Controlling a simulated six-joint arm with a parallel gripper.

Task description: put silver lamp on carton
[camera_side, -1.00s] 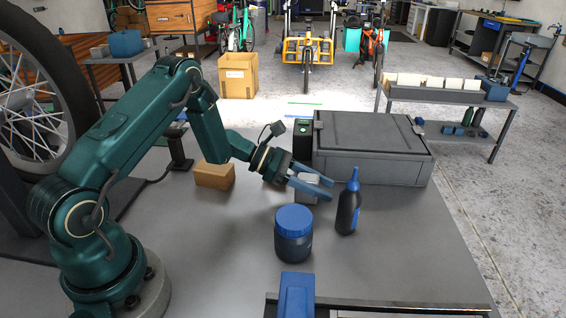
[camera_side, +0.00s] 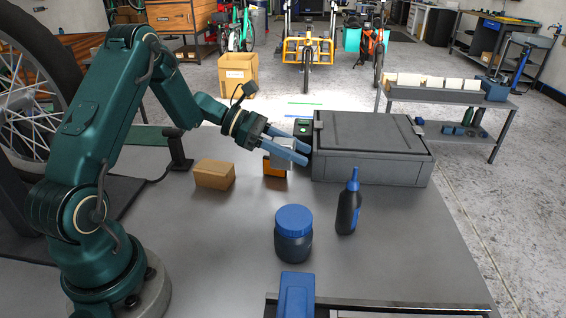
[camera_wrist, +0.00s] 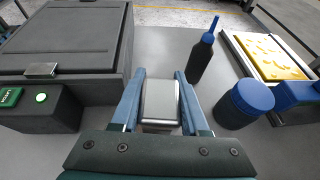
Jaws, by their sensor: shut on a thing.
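The silver lamp (camera_side: 281,156), a small grey block-like thing, is between the fingers of my gripper (camera_side: 290,150). In the wrist view the silver lamp (camera_wrist: 161,102) fills the gap between the blue fingers of my gripper (camera_wrist: 160,92). My gripper is shut on it and holds it above the table. The brown carton (camera_side: 214,174) lies on the table to the left of my gripper in the side view, with nothing on it. The carton is not in the wrist view.
An orange and dark thing (camera_side: 274,168) shows just below the lamp, partly hidden. A grey case (camera_side: 372,150) and a dark box with a green top (camera_side: 302,128) stand close by. A blue-lidded jar (camera_side: 294,234) and a black bottle (camera_side: 348,208) stand nearer the front.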

